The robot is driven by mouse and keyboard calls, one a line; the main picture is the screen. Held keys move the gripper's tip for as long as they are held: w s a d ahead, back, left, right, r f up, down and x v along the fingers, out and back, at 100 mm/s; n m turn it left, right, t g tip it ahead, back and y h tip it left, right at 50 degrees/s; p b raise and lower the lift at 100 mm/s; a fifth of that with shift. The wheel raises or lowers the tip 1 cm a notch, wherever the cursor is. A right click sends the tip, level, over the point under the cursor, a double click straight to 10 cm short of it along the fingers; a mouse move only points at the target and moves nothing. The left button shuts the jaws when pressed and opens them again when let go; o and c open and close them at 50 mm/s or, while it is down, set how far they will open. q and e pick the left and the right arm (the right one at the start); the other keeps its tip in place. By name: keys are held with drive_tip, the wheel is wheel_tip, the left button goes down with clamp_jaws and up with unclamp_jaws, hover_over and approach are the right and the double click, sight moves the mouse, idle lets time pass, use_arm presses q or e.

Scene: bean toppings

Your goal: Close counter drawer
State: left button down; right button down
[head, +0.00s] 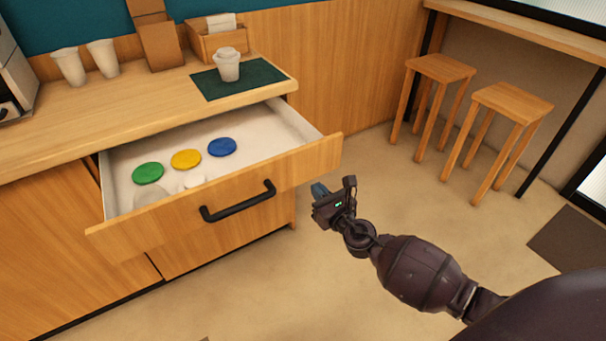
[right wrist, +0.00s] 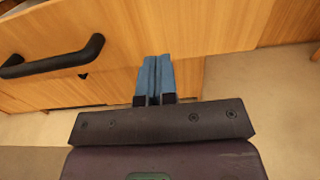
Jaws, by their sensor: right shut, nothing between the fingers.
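The counter drawer (head: 305,158) is pulled open from the wooden counter, with a black bar handle (head: 238,201) on its front. Green (head: 148,173), yellow (head: 186,159) and blue (head: 222,147) round discs lie inside, near pale items at the front that I cannot make out. My right gripper (head: 319,191) is just right of the handle, near the right part of the drawer front. In the right wrist view its blue fingers (right wrist: 154,80) are shut and empty, pointing at the drawer front (right wrist: 200,30); I cannot tell whether they touch it. The handle (right wrist: 52,60) is left of them. My left gripper is not in view.
On the counter (head: 120,105) are a lidded cup (head: 228,65) on a dark green mat (head: 265,76), two white cups and a wooden box (head: 216,42). Two wooden stools (head: 440,68) stand at the back right. The floor around my right arm is clear.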

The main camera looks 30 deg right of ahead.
sight(298, 169)
drive_tip(key=w, duration=0.6)
drive_tip(key=shift+w+a+f+b, duration=0.1)
drive_tip(key=shift+b, duration=0.2)
drive_tip(key=shift+w, duration=0.6)
drive_tip(key=shift+w, duration=0.1)
